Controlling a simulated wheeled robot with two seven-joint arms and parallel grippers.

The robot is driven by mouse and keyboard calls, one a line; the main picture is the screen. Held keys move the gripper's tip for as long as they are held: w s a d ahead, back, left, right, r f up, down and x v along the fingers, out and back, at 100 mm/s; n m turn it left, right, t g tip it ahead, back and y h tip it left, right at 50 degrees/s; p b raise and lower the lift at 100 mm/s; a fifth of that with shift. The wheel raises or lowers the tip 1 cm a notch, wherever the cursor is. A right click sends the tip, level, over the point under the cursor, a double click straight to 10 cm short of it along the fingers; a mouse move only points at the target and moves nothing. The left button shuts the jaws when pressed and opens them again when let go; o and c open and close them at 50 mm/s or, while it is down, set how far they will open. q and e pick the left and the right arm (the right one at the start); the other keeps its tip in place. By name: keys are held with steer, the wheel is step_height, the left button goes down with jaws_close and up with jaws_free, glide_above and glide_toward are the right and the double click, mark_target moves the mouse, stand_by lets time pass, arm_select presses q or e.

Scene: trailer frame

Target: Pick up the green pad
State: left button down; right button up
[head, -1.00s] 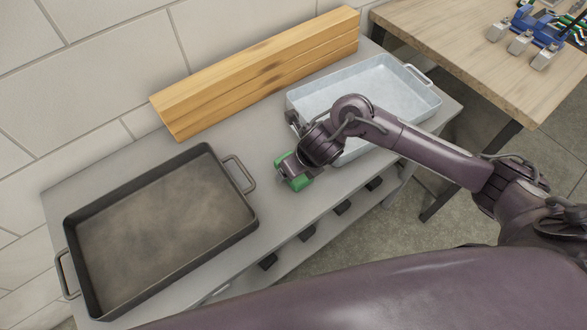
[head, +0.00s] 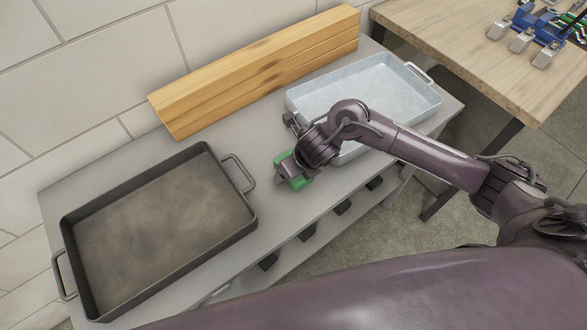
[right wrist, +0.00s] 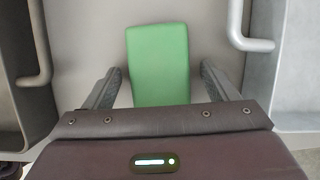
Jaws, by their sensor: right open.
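The green pad (head: 293,171) lies on the grey bench top between the dark tray and the pale tray. In the head view my right gripper (head: 287,169) is right over it and hides part of it. In the right wrist view the pad (right wrist: 159,64) sits between the two open fingers of my right gripper (right wrist: 160,86), with a gap on each side. Whether the fingertips reach down beside the pad is hard to tell. My left gripper is not in view.
A dark tray (head: 158,228) with handles lies left of the pad. A pale metal tray (head: 375,92) lies to the right, partly under my right arm. Wooden beams (head: 258,72) lie along the wall. A wooden table (head: 478,48) with clamps stands at the top right.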

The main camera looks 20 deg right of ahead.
steer(key=shift+c, duration=0.3)
steer(key=c, duration=1)
steer(key=shift+r, duration=0.1)
